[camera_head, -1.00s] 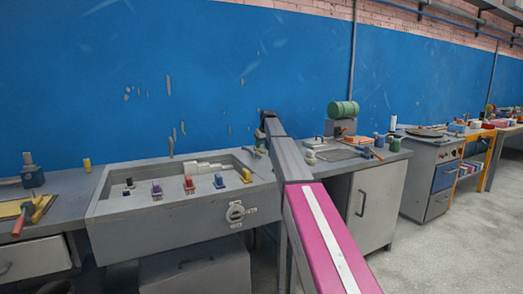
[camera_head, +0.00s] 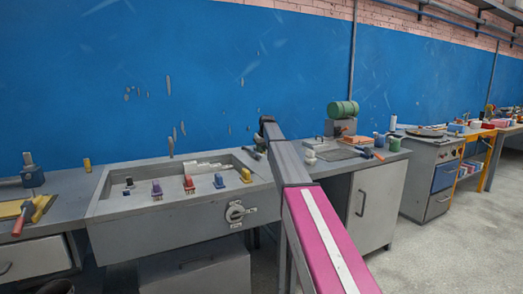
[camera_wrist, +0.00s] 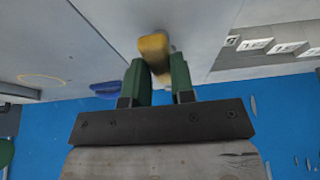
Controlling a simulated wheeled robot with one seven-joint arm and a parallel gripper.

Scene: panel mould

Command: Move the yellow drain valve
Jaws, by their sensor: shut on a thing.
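My gripper (camera_wrist: 163,82) has green fingers closed on the sides of a yellow piece (camera_wrist: 154,47), which I take to be the yellow drain valve. Its lower part is hidden by the fingers, and I cannot tell if it touches the surface behind. In the head view, my arm reaches toward the right end of the grey trough (camera_head: 105,205), but the fingers are not clearly visible there. A small yellow fitting (camera_head: 246,175) shows on the trough's front ledge; I cannot tell whether it is the gripped piece.
Blue (camera_head: 219,181), red (camera_head: 189,184) and purple (camera_head: 157,189) fittings stand in a row left of the yellow fitting. Pale stepped blocks (camera_head: 205,167) lie behind them. A dial (camera_head: 235,212) is on the trough's front. The blue wall (camera_head: 230,80) rises behind.

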